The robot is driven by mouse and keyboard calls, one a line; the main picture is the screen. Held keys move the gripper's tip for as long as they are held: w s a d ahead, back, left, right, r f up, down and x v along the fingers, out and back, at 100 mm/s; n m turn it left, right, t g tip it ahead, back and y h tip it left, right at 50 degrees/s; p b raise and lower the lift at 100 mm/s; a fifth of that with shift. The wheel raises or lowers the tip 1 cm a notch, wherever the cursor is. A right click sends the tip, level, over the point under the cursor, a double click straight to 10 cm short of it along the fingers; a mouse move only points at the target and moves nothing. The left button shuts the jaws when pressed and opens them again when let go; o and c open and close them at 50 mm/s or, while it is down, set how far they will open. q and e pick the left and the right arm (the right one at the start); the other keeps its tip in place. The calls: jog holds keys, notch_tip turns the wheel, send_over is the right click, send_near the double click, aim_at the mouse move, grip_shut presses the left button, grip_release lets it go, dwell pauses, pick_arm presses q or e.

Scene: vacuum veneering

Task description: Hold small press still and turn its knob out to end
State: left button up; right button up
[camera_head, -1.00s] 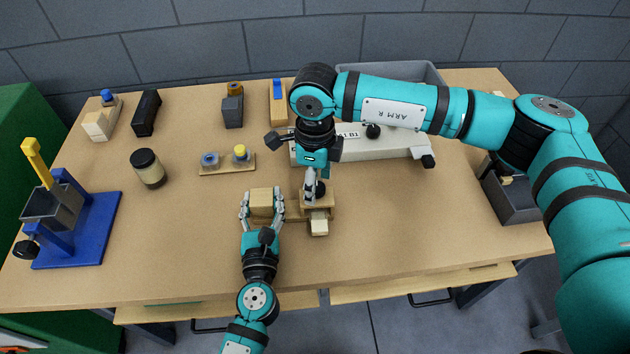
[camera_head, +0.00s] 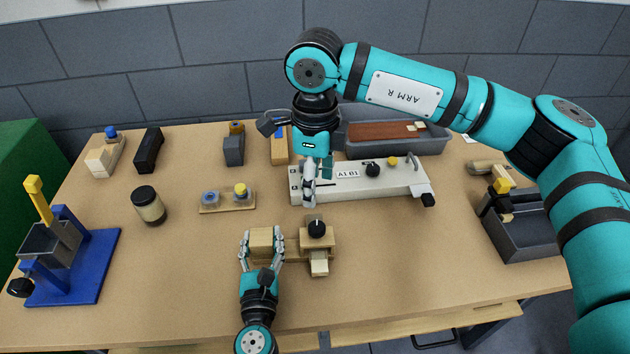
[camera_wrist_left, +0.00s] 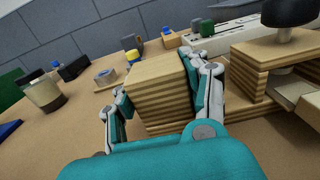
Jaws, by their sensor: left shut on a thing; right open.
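The small wooden press (camera_head: 318,240) stands near the front middle of the table. Its black knob (camera_head: 317,228) sits on top, and the knob also shows in the left wrist view (camera_wrist_left: 288,12). My left gripper (camera_head: 262,243) is shut on the press's wooden block end (camera_wrist_left: 160,90), one finger on each side. A pale strip (camera_head: 320,266) sticks out at the press's front. My right gripper (camera_head: 314,186) is open and empty, above and behind the knob, apart from it and in front of the white panel.
A long white device (camera_head: 375,180) lies behind the press, with a grey tray (camera_head: 395,145) further back. A grey bin (camera_head: 520,235) stands at the right.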

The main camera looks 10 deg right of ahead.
dwell(0.3)
pick_arm(q)
jog(key=o, duration=1.2)
jog(key=shift+o, duration=0.2)
jog(key=s, duration=1.2)
jog(key=shift+a, duration=0.35)
